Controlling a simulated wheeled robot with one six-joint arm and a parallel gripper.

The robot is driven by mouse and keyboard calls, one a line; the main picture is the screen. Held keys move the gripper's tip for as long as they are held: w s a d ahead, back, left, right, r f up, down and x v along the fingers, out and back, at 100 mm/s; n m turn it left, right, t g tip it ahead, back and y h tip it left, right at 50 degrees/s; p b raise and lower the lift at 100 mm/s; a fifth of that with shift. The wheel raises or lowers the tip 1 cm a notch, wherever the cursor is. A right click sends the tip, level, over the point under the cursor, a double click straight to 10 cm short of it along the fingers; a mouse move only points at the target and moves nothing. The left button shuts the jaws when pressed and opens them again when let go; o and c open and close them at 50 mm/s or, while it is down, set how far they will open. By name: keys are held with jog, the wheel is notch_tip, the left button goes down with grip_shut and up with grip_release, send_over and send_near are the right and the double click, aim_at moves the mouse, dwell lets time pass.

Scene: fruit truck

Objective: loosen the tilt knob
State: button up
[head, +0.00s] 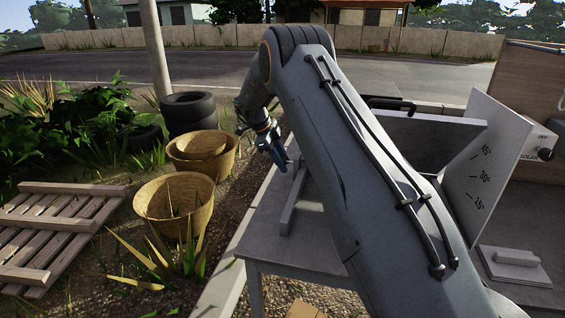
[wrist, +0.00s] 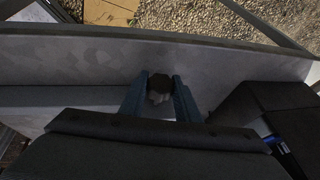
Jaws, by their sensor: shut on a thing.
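My gripper (head: 281,158) reaches down at the left edge of the grey stand in the head view, with blue fingers. In the wrist view the two blue fingers of my gripper (wrist: 160,82) are closed on a small dark round knob (wrist: 158,84), one finger on each side. The knob sits against a grey metal bar (wrist: 230,65). In the head view the knob cannot be made out. A grey tilted panel (head: 432,128) stands behind my arm, beside a plate (head: 485,160) marked 15°, 30° and 45°. My arm hides part of the panel and stand.
A grey table (head: 300,245) carries the stand. Woven baskets (head: 175,205), stacked tyres (head: 188,110) and a wooden pallet (head: 55,235) are on the ground at left. A white box with a dark knob (head: 545,154) is at right. A dark block (wrist: 265,105) lies right of my fingers.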

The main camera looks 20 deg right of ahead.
jog(key=shift+f+n+g+y+b, duration=0.15)
jog(key=shift+n+g+y+b, duration=0.25)
jog(key=shift+g+y+b, duration=0.75)
jog(key=shift+s+g, duration=0.1)
jog(key=shift+g, duration=0.25)
jog(key=o, duration=1)
jog(key=shift+o, duration=0.2)
jog(key=b+v, duration=0.4)
jog(key=v, duration=0.4)
